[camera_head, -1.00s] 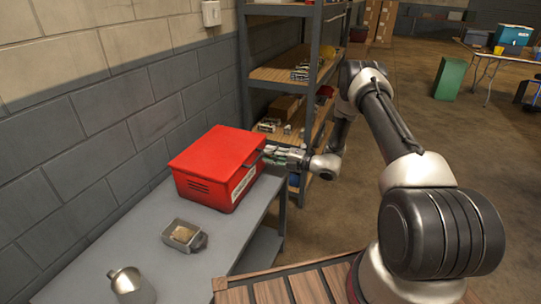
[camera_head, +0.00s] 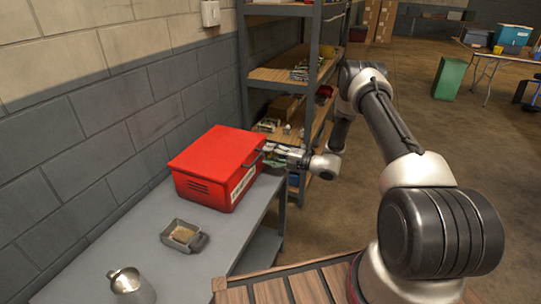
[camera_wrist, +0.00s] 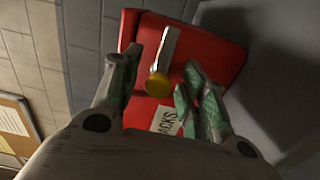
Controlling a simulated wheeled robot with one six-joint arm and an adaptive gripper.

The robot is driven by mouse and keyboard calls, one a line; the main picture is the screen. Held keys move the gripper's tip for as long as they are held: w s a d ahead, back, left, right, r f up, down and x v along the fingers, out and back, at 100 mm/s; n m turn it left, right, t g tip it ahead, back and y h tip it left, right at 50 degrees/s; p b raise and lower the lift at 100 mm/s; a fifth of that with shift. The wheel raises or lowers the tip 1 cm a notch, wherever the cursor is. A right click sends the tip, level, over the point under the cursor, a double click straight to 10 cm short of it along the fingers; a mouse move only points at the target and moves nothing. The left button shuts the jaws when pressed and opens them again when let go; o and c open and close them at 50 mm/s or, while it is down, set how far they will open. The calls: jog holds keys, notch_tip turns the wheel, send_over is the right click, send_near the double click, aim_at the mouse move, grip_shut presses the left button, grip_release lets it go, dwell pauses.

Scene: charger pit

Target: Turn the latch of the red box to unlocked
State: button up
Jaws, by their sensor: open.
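The red box (camera_head: 210,165) sits on the grey bench against the wall, its front with a white label facing my arm. In the wrist view the red box (camera_wrist: 205,55) fills the middle. Its latch (camera_wrist: 163,60) shows there as a pale metal bar with a round yellow end. My gripper (camera_head: 276,153) is at the box's front in the head view. In the wrist view my gripper (camera_wrist: 162,62) is open, with green-padded fingers on either side of the latch. I cannot tell whether either finger touches it. In the head view the fingers hide the latch.
A shelf rack (camera_head: 315,60) with small parts stands just behind my gripper. The block wall is close behind the box.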

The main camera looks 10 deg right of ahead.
jog(key=v, duration=1.2)
